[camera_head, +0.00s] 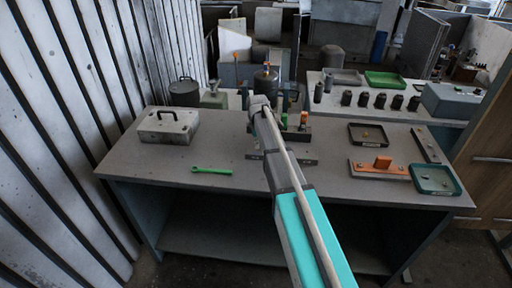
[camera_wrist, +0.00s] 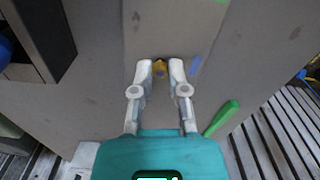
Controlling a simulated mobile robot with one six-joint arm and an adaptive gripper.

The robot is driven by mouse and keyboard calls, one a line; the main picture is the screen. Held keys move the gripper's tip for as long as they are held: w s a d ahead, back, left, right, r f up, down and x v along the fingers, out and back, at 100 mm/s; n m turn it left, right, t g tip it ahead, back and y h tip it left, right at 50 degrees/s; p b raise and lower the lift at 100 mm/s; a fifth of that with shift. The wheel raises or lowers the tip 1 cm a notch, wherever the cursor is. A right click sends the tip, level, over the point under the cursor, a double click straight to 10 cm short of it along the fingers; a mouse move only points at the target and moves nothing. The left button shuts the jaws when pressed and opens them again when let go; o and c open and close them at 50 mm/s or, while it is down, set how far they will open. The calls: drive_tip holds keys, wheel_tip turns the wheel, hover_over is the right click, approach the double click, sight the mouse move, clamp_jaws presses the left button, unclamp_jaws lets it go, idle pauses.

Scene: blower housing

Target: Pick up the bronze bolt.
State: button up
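In the wrist view the small bronze bolt (camera_wrist: 159,68) shows between the fingertips of my gripper (camera_wrist: 160,70), at the near edge of a grey block. My two pale fingers are apart, with a gap on each side of the bolt. I cannot tell how far below the fingertips the bolt is. In the head view my arm reaches over the workbench (camera_head: 225,150) and hides the bolt; my fingers cannot be made out there.
A green wrench (camera_head: 212,170) lies on the bench, left of my arm. A grey case with a handle (camera_head: 168,126) stands at the left. At the right are a dark tray (camera_head: 352,142), an orange block (camera_head: 382,162) and a green tray (camera_head: 420,188). Bottles and fixtures stand behind my arm.

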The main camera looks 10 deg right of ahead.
drive_tip(key=shift+w, duration=0.1)
clamp_jaws()
drive_tip(key=shift+r, duration=0.15)
wheel_tip(320, 180, up, 2)
drive_tip(key=shift+p, duration=1.2)
drive_tip(key=s+r+p, duration=1.1)
drive_tip(key=s, duration=0.3)
drive_tip(key=shift+a, duration=0.35)
drive_tip(key=shift+r, duration=0.2)
wheel_tip(320, 180, up, 5)
drive_tip(key=p, duration=0.5)
drive_tip(key=shift+f, duration=0.2)
